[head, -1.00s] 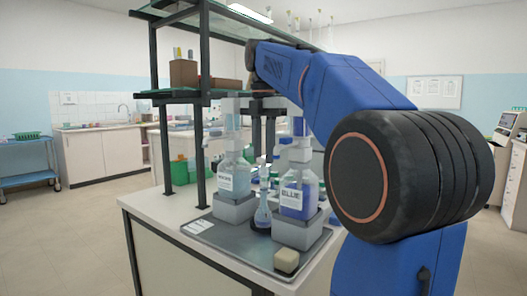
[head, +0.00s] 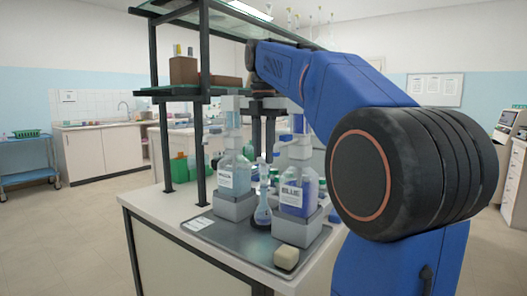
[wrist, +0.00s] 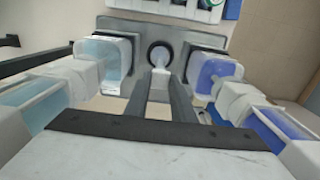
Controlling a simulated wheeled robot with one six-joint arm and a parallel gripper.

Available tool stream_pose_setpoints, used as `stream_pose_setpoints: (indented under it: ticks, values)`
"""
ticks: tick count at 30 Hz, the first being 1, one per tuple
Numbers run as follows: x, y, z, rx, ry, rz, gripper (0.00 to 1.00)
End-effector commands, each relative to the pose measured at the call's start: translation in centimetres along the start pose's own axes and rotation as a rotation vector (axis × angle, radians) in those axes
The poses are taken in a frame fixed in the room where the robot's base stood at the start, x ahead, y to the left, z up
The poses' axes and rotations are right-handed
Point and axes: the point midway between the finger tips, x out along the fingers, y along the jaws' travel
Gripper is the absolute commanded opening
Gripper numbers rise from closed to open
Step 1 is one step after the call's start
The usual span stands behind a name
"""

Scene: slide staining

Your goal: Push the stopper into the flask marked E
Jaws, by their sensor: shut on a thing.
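A flask (head: 262,214) with blue liquid stands upright on the grey tray (head: 225,236), between two large dispenser bottles. I cannot read an E on it. In the wrist view its pale neck (wrist: 159,59) shows just beyond my fingertips, above a dark round base. My gripper (wrist: 161,82) points down at the flask, with its two dark fingers nearly parallel and shut on a small pale thing, likely the stopper. The fingertips (head: 263,147) are right at or above the flask's mouth. I cannot tell how far the stopper sits in the neck.
The pale bottle (head: 235,178) stands on the left and the bottle marked BLUE (head: 298,192) on the right, both close to my fingers. A cream block (head: 286,257) lies at the tray's front edge. A shelf (head: 180,91) on black posts rises to the left.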

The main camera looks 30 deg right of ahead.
Motion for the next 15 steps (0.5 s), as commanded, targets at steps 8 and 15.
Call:
stream_pose_setpoints:
  ticks: [8,15]
  values:
    - [0.20,0.00,0.00,0.000,0.000,0.000,0.02]
    - [0.20,0.00,0.00,0.000,0.000,0.000,0.29]
